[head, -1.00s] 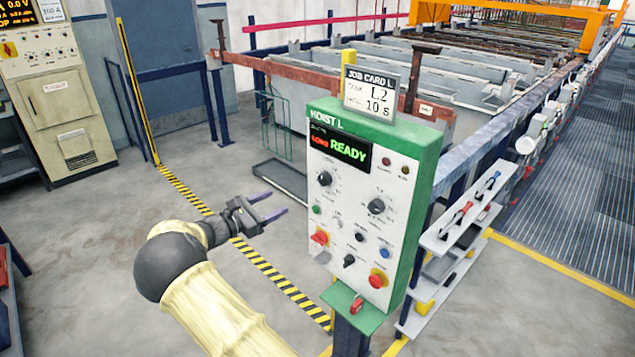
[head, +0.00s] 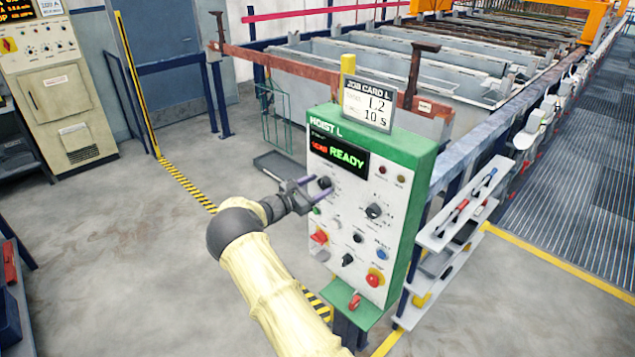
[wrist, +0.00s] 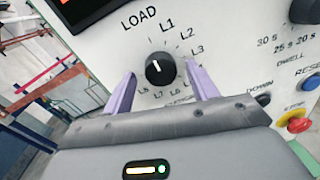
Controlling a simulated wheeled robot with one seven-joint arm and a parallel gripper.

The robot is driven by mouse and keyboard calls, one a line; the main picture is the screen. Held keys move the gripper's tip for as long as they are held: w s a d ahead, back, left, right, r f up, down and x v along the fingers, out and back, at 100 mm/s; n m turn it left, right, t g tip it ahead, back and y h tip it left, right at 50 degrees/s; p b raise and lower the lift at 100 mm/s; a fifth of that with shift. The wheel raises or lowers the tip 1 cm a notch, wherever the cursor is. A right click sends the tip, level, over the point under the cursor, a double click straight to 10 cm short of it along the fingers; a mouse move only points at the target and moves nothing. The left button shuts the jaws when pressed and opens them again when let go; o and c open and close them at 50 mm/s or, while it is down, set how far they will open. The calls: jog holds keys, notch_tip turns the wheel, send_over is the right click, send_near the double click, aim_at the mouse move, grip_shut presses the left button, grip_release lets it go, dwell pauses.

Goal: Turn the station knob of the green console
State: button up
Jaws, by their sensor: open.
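The green console (head: 425,200) has a white front panel, a lit READY display (head: 338,154) and a job card (head: 368,100) on top reading L2 and 10 s. The station knob (wrist: 160,69) is a round black knob with a white pointer line, ringed by labels LOAD, L1, L2, L3 and on to L8. Its line points up, slightly left, between LOAD and L1. In the head view the knob (head: 324,183) sits at the panel's upper left, beside my gripper (head: 318,190). My gripper's purple fingers (wrist: 160,85) are open, one on each side of the knob, with gaps visible.
A tool shelf (head: 455,235) stands right of the console. Tank rails lie behind.

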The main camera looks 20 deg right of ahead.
jog(key=shift+d, duration=0.25)
jog(key=c, duration=1)
